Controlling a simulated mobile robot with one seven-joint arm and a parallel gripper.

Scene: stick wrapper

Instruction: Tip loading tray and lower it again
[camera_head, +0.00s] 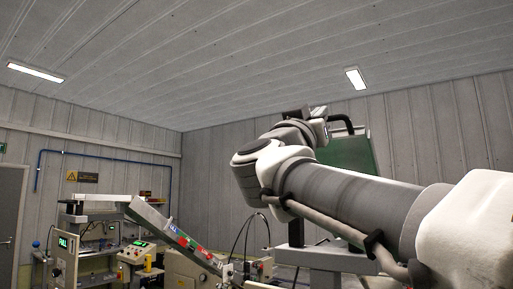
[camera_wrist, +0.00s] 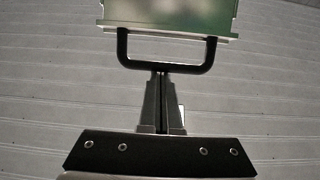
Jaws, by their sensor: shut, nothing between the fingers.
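The loading tray is a green panel that stands steeply tilted behind my arm in the head view (camera_head: 345,152). Its underside or face fills the top of the wrist view (camera_wrist: 172,14). A black U-shaped handle (camera_wrist: 166,68) sticks out from the tray's edge, and it also shows at the tray's top in the head view (camera_head: 343,121). My gripper (camera_wrist: 161,76) is shut, with its fingertips at the handle's crossbar and nothing visible between them. I cannot tell whether the fingertips touch the bar. In the head view, my wrist hides part of the tray.
A grey machine frame (camera_head: 296,256) stands below the tray. The space above the tray, up to the ceiling, looks clear.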

